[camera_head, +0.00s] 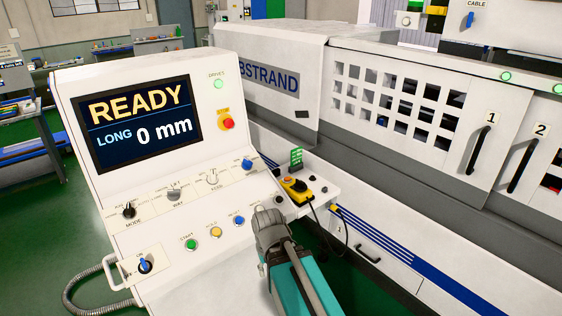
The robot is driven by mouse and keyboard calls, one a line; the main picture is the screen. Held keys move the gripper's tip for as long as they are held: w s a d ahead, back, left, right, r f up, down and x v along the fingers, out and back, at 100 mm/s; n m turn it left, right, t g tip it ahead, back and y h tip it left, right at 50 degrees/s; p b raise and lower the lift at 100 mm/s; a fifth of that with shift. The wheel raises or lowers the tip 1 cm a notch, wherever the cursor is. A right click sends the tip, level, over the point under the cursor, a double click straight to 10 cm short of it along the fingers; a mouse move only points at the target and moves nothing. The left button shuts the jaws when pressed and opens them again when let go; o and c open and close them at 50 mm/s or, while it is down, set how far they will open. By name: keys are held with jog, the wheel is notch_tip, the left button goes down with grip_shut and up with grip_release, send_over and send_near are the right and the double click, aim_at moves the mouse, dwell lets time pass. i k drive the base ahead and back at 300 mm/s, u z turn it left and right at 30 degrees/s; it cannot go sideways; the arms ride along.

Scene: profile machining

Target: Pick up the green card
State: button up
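The green card (296,159) stands upright on the small white ledge between the control console and the machine, just behind a yellow pendant (296,190) with a red button. My arm reaches up from the bottom of the view. Its grey end, where my gripper (268,218) is, lies in front of the console's lower right edge, below and left of the card in the picture. It appears apart from the card. The fingers cannot be made out, so whether they are open or shut is unclear.
The console (178,211) has a screen reading READY, LONG 0 mm, with knobs and coloured buttons. A red stop button (227,123) sticks out beside the screen. A dark cable (318,228) hangs from the pendant. The machine's doors 1 and 2 with handles (480,150) stand at right.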

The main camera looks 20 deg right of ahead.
aim_at(297, 153)
jog(key=u, duration=0.9)
jog(key=k, duration=0.6)
jog(key=z, duration=0.85)
jog(key=i, duration=0.95)
jog(key=z, duration=0.05)
